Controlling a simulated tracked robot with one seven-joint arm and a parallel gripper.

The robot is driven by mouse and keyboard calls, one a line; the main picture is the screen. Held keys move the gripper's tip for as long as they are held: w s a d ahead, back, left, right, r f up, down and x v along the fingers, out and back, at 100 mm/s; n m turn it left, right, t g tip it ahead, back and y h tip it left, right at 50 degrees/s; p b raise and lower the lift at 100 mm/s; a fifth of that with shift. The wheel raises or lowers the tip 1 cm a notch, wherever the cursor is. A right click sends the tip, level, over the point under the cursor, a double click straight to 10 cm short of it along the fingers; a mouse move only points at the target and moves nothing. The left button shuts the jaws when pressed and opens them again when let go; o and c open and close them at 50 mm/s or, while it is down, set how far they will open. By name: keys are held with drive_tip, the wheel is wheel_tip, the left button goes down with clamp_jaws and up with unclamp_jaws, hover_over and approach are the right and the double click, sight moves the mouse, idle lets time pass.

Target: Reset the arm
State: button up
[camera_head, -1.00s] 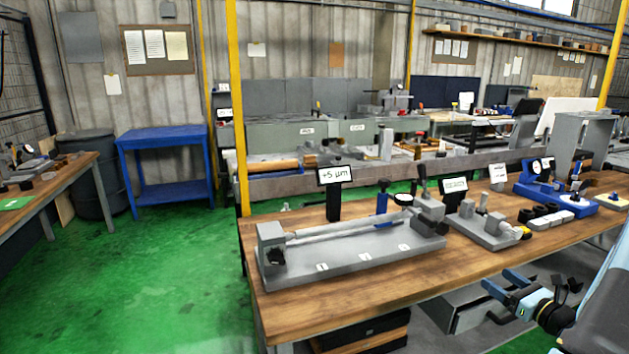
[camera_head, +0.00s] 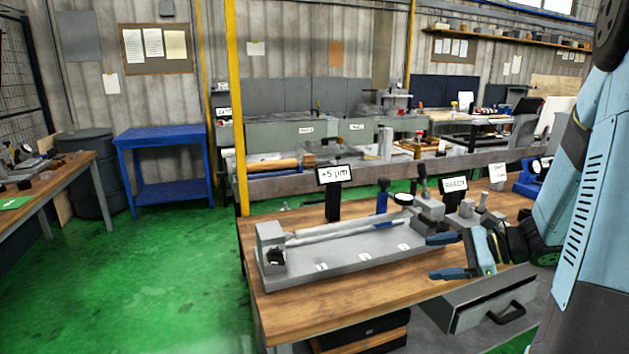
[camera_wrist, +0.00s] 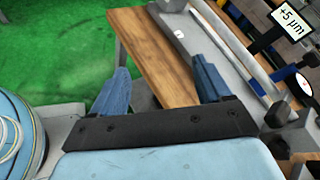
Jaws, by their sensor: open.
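My gripper (camera_head: 446,257) is open and empty, in front of the right part of the wooden workbench (camera_head: 330,304) in the head view. Its two blue fingers point left, towards the grey measuring fixture (camera_head: 345,262). In the wrist view the fingers stand wide apart (camera_wrist: 160,85), with the bench edge (camera_wrist: 152,55) beyond them and nothing between them. My arm covers the right side of the head view and hides part of the bench.
The fixture holds a long rod (camera_head: 345,230) near a "+5 µm" sign (camera_head: 334,174). An open drawer (camera_head: 480,308) juts out below my gripper. A blue table (camera_head: 160,137) stands at the back left. Green floor (camera_head: 150,270) is clear on the left.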

drive_tip(key=s+a+r+n+g+h, duration=0.45)
drive_tip(key=s+a+r+n, duration=0.2)
drive_tip(key=s+n, duration=0.25)
drive_tip(key=s+d+r+n+t+h, duration=0.1)
drive_tip(key=s+r+n+t+h, duration=0.4)
drive_tip(key=s+r+n+h, duration=0.2)
drive_tip(key=shift+s+d+r+h, duration=0.35)
drive_tip(key=shift+s+d+r, duration=0.05)
drive_tip(key=shift+r, duration=0.1)
idle(1.7)
